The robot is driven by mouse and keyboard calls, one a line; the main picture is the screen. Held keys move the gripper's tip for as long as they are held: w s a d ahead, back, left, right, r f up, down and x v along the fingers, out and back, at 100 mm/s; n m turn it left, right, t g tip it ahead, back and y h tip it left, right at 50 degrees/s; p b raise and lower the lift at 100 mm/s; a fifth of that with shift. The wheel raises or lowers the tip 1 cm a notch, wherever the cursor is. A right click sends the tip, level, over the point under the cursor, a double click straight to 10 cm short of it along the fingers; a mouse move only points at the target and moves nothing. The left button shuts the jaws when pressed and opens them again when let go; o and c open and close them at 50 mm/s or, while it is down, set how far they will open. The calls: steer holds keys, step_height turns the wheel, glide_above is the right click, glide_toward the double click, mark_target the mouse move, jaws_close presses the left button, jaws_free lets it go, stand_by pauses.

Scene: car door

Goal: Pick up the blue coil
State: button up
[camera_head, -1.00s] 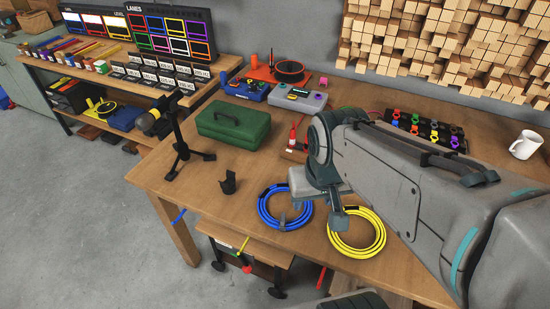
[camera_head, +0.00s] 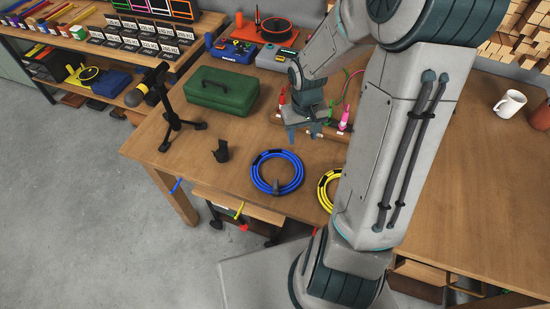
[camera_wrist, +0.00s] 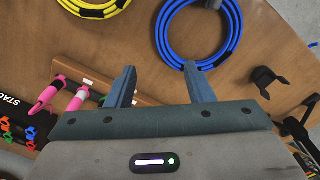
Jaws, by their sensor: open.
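The blue coil (camera_head: 298,173) lies flat on the wooden table near its front edge, with a small dark grey piece at its front side. It also shows at the top of the wrist view (camera_wrist: 237,35), partly cut off. My gripper (camera_head: 303,134) is open and empty, behind and slightly right of the coil in the head view. In the wrist view the two blue-grey fingers (camera_wrist: 158,69) are spread apart. The right fingertip overlaps the coil's near edge in the picture; I cannot tell whether it touches. Nothing is between the fingers but bare table.
A yellow coil (camera_head: 323,188) lies right of the blue one, partly behind my arm. A black holder (camera_head: 221,151) stands to the left, a green toolbox (camera_head: 222,90) behind it. Pink-handled tools (camera_head: 345,118) in a wooden rack are close to my gripper. A black tripod (camera_head: 172,118) stands farther left.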

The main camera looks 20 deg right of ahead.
mark_target(297, 164)
steer(key=f, duration=0.5)
steer(key=f+b, duration=0.1)
steer(key=f, duration=0.3)
steer(key=w+f, duration=0.1)
steer(key=f, duration=0.4)
steer(key=shift+a+f, duration=0.1)
steer(key=shift+f, duration=0.25)
jaws_close()
